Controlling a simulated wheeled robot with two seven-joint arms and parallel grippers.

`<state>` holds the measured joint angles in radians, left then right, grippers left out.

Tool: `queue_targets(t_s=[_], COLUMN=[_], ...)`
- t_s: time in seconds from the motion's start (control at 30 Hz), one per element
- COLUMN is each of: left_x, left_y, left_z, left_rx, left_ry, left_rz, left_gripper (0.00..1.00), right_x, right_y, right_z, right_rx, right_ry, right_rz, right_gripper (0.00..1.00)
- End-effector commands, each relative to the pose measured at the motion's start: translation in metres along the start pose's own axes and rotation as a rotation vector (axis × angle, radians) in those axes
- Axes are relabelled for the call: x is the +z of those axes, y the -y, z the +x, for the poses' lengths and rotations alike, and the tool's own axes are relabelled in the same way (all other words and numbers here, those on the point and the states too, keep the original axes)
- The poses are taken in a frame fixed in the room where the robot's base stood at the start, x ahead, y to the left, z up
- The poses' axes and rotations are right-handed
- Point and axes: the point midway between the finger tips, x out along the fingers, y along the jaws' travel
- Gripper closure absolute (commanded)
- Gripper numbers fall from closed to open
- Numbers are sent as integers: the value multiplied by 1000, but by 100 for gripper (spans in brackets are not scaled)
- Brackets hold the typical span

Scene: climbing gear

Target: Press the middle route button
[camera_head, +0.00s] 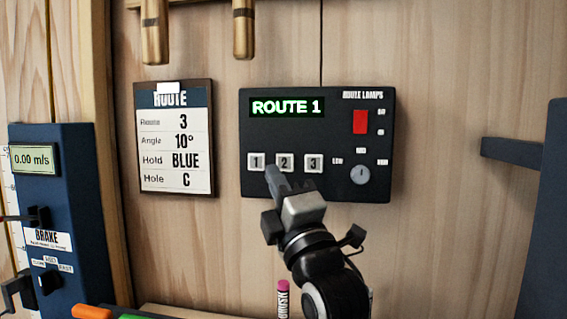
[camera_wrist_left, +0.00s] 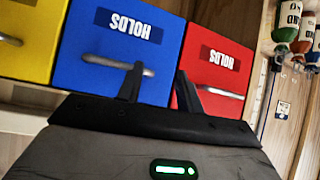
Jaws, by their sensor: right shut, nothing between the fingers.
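A black control panel (camera_head: 330,185) on the wooden wall carries a row of white square buttons. The middle button (camera_head: 285,161) is marked 2, with button 1 (camera_head: 256,160) to its left and button 3 (camera_head: 314,162) to its right. The panel's display (camera_head: 287,107) reads ROUTE 1 in green. My right gripper (camera_head: 273,174) is shut and empty, its tips at the lower gap between buttons 1 and 2. I cannot tell whether it touches the panel. My left gripper (camera_wrist_left: 160,85) is open, with its fingers in front of the blue and red bins.
A route card (camera_head: 176,150) hangs left of the panel, showing 3, 10°, BLUE and C. The panel also has a red switch (camera_head: 360,122) and a grey knob (camera_head: 360,175). A blue brake unit (camera_head: 85,190) stands at left. Blue (camera_wrist_left: 90,70) and red (camera_wrist_left: 215,65) HOLDS bins show in the left wrist view.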

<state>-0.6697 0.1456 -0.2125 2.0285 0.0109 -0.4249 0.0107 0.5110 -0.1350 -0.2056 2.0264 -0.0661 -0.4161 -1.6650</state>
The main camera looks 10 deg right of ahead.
Motion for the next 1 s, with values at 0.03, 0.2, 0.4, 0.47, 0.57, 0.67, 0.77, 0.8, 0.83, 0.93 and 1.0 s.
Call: queue_targets(t_s=[0.03, 0.2, 0.4, 0.47, 0.57, 0.67, 0.77, 0.8, 0.83, 0.93, 1.0], left_x=[1, 3, 3, 2, -2, -4, -4, -5, -5, -5, -5], left_y=[0, 0, 0, 0, 0, 0, 0, 0, 0, 0, 0], left_z=[0, 2, 6, 6, 6, 6, 6, 6, 6, 6, 6], left_rx=[0, 1, 2, 2, 3, 4, 4, 4, 4, 4, 4], left_ry=[1, 1, -3, -7, -13, -15, -16, -16, -17, -19, -19], left_rz=[0, 0, 1, 1, 2, 4, 4, 4, 4, 4, 4], left_gripper=[64, 64, 64, 64, 64, 64, 64, 64, 64, 64, 64], right_x=[1, 8, 22, 26, 34, 38, 42, 43, 44, 45, 45], right_y=[1, 8, 24, 28, 33, 38, 42, 43, 43, 44, 44], right_z=[1, 10, 30, 36, 46, 53, 58, 59, 60, 61, 61], right_rx=[-1, 0, 0, 0, 0, 0, -1, 0, 0, 0, 1], right_ry=[0, 0, 0, -1, 0, -1, 0, 0, 0, 0, 0], right_rz=[-1, -4, -4, -3, -3, -3, -3, -3, -2, 0, 0], right_gripper=[100, 100, 100, 100, 100, 100, 100, 100, 100, 100, 100])
